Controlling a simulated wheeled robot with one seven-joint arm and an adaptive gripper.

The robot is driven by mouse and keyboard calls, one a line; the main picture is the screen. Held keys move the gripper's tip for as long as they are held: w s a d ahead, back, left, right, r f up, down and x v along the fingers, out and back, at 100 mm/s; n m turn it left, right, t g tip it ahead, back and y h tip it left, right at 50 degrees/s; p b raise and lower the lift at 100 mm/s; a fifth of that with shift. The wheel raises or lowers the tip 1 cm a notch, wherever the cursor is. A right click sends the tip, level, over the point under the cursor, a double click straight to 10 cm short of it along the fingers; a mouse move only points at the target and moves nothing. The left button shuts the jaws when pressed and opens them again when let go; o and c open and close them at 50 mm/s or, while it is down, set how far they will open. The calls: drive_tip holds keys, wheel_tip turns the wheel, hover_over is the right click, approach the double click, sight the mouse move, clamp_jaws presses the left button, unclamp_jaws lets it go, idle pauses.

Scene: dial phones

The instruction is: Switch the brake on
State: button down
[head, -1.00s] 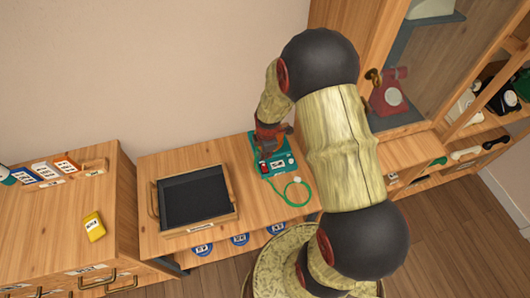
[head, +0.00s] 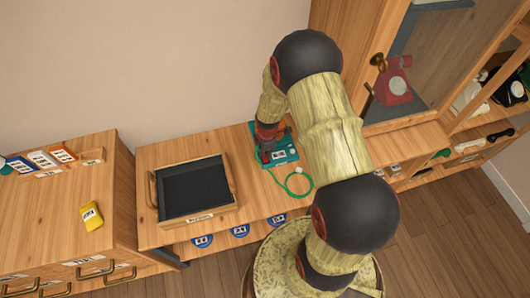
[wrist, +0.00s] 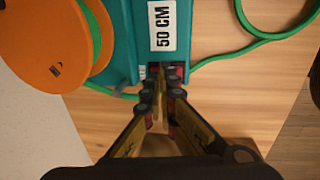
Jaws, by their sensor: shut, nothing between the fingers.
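A teal device (head: 289,158) stands on the wooden bench top, with a green cord (head: 297,188) looping from its front. In the wrist view its teal base (wrist: 122,40) carries a "50 CM" label (wrist: 162,25) and an orange reel (wrist: 50,40) wound with green cord. My gripper (wrist: 160,82) is shut and empty, its fingertips at the near edge of the teal base below the label. In the head view my gripper (head: 266,150) is over the device's left part and hides some of it. I cannot make out the brake or its position; the fingers may hide it.
A wooden tray with a dark inside (head: 192,188) stands left of the device. A yellow labelled block (head: 91,216) lies on the left cabinet. A tall glazed cabinet with a red phone (head: 394,82) stands at right. Bench top is bare between tray and device.

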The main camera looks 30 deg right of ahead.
drive_tip(key=shift+w+d+f+g+y+p, duration=0.15)
drive_tip(key=shift+w+f+g+p, duration=0.1)
drive_tip(key=shift+g+p, duration=0.3)
drive_tip(key=shift+w+a+f+g+y+p, duration=0.1)
drive_tip(key=shift+f+g+y+p, duration=0.1)
drive_tip(key=shift+g+p, duration=0.35)
drive_tip(key=shift+f, duration=0.1)
drive_tip(key=shift+s+f, duration=0.1)
drive_tip(key=shift+s, duration=0.1)
